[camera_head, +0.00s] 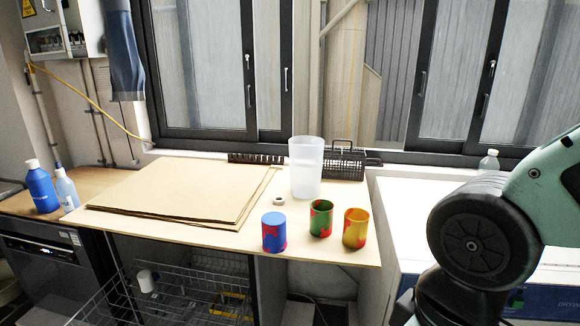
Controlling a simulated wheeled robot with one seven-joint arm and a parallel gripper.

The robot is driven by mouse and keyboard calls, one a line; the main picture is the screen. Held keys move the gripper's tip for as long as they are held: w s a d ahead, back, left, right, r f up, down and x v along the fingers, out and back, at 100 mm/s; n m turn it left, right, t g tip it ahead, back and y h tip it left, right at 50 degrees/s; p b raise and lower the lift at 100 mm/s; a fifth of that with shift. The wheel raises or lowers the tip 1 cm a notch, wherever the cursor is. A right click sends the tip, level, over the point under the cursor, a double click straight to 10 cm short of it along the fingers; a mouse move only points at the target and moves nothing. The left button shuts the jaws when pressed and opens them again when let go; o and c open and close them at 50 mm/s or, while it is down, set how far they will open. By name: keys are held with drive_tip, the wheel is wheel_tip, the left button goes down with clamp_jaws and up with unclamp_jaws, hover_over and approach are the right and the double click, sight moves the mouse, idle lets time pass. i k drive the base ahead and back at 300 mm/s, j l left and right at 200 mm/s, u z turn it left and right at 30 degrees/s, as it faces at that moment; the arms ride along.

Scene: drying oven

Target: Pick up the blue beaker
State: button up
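The blue beaker (273,232) stands upright near the front edge of the light wooden table (180,232). It has red patches on its side. To its right stand a green beaker (320,218) with red patches and a yellow beaker (355,228) with red patches. The three are apart from one another. My arm shows at the right, over the white drying oven, but my gripper is not in view.
A tall translucent container (306,167) stands behind the beakers, beside a black wire basket (344,163). A small white roll (279,200) lies nearby. Flat cardboard sheets (180,188) cover the table's left side. The drying oven (410,215) adjoins at right.

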sight(273, 224)
drive_tip(key=i+j, duration=0.55)
drive_tip(key=i, duration=0.3)
drive_tip(key=u, duration=1.75)
